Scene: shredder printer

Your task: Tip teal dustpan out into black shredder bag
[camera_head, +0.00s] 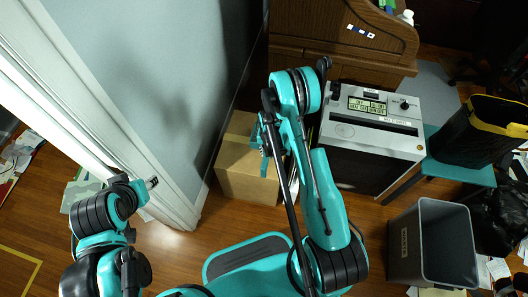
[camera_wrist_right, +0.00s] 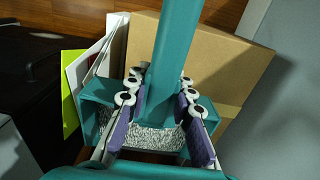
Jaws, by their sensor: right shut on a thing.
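My right gripper (camera_wrist_right: 165,115) is shut on the upright teal handle of the dustpan (camera_wrist_right: 177,50), its purple pads on either side. Grey-white shredded paper (camera_wrist_right: 150,138) lies in the pan below. In the head view, part of the teal dustpan (camera_head: 264,160) shows beside my right arm, over the cardboard box; the arm hides much of it. A black, open-topped bag-like container with a yellow rim (camera_head: 470,138) stands at the right on a teal stand, far from the dustpan. My left gripper (camera_head: 150,184) is at the lower left, near the wall end; its jaws are unclear.
A cardboard box (camera_head: 240,178) stands by the grey wall. A shredder (camera_head: 372,140) is right of my right arm. A grey bin (camera_head: 405,248) and a glossy black bag (camera_head: 494,212) are at the right. Bare wooden floor shows between the shredder and bin.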

